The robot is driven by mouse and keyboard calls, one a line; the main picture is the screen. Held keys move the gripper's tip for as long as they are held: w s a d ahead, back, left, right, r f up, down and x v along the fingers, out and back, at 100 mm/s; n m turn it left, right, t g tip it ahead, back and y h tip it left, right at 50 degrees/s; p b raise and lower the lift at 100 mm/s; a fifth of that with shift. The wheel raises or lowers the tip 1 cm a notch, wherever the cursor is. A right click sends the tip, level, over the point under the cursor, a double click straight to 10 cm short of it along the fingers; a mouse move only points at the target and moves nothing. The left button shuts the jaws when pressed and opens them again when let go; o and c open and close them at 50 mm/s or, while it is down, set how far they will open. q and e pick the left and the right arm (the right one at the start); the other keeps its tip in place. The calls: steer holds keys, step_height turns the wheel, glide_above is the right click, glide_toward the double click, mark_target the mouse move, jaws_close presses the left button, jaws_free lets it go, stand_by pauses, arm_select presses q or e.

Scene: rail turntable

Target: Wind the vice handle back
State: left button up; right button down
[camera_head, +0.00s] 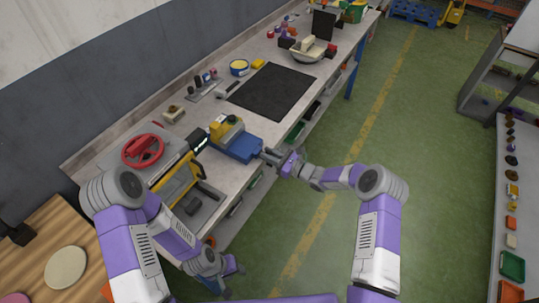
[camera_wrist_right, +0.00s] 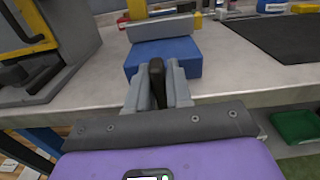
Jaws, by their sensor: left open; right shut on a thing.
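The blue vice (camera_head: 238,147) stands at the front edge of the workbench, with a yellow part (camera_head: 225,128) on its far side in the head view. In the right wrist view the vice's blue body (camera_wrist_right: 165,58) is straight ahead, with a grey jaw above it. My right gripper (camera_head: 274,157) is at the vice's front, shut on the dark vice handle (camera_wrist_right: 156,80), which shows between its fingers in the right wrist view. My left gripper (camera_head: 232,268) is open and empty, low in front of the bench and away from the vice.
The grey workbench (camera_head: 205,133) carries a red handwheel (camera_head: 143,151) and a yellow-framed machine (camera_head: 178,180) left of the vice. A black mat (camera_head: 272,91) lies beyond it. Green floor (camera_head: 420,180) is clear to the right, with shelves at the far right.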

steer(key=n+b, duration=0.2)
steer(key=n, duration=0.1)
steer(key=shift+s+a+f, duration=0.15)
steer(key=shift+s, duration=0.1)
steer(key=shift+s+a+f+n+b, duration=0.15)
steer(key=shift+n+b, duration=0.45)
steer(key=shift+n, duration=0.3)
steer(key=shift+s+a+n+b, duration=0.15)
steer(key=shift+n+b, duration=0.4)
steer(key=shift+n, duration=0.35)
steer(key=c, duration=1.1)
jaws_free()
steer(key=shift+v, duration=3.85)
